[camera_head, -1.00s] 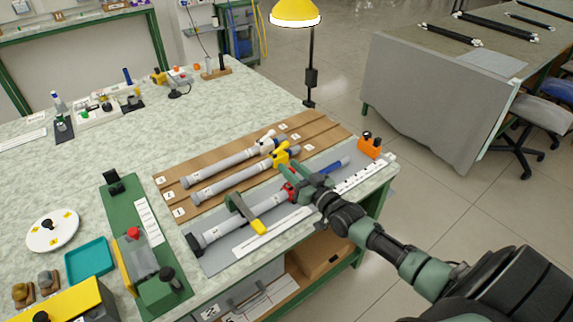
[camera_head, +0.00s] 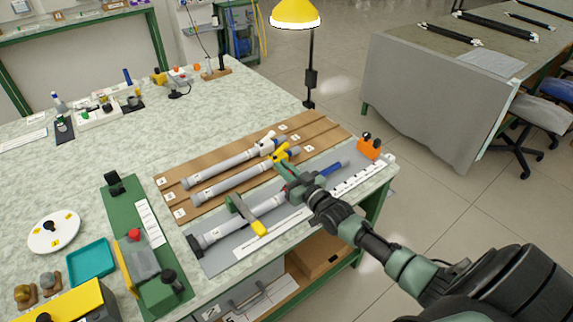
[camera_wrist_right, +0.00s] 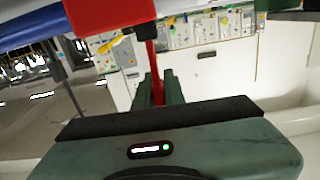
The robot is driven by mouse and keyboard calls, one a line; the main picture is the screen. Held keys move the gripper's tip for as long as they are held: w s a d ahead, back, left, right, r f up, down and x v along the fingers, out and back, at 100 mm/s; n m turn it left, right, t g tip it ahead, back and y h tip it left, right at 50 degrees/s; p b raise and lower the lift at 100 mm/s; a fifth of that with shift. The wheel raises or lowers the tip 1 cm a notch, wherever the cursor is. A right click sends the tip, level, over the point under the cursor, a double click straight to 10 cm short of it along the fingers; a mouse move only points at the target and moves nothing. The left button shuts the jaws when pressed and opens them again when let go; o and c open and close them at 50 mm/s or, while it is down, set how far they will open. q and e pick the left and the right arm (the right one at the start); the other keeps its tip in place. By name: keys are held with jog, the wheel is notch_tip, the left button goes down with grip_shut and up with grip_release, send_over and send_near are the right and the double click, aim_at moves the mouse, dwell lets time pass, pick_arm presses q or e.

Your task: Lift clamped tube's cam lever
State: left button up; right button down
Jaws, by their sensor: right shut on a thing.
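The clamped grey tube (camera_head: 262,206) lies on a grey mat at the front of the bench, held by a green clamp with a yellow handle (camera_head: 258,228). A blue inner rod (camera_head: 334,169) sticks out of its right end. My right gripper (camera_head: 284,174) is over the tube's red collar, which it mostly hides in the head view. In the right wrist view the red collar (camera_wrist_right: 108,12) is at the top, and the thin red cam lever (camera_wrist_right: 151,72) runs down between my green fingers (camera_wrist_right: 158,88), shut on it. My left gripper is not in view.
Two more grey tubes, with a yellow collar (camera_head: 281,153) and a white collar (camera_head: 266,145), lie close behind on a brown rack (camera_head: 325,126). An orange block (camera_head: 369,149) stands at the right. A green fixture (camera_head: 125,225) stands left of the mat.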

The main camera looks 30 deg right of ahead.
jog(key=shift+a+n, duration=0.2)
jog(key=shift+n, duration=0.2)
jog(key=c, duration=1.5)
grip_release()
jog(key=shift+s, duration=0.1)
jog(key=shift+s+f, duration=0.1)
jog(key=shift+s, duration=0.2)
jog(key=s, duration=0.7)
jog(key=shift+d, duration=0.3)
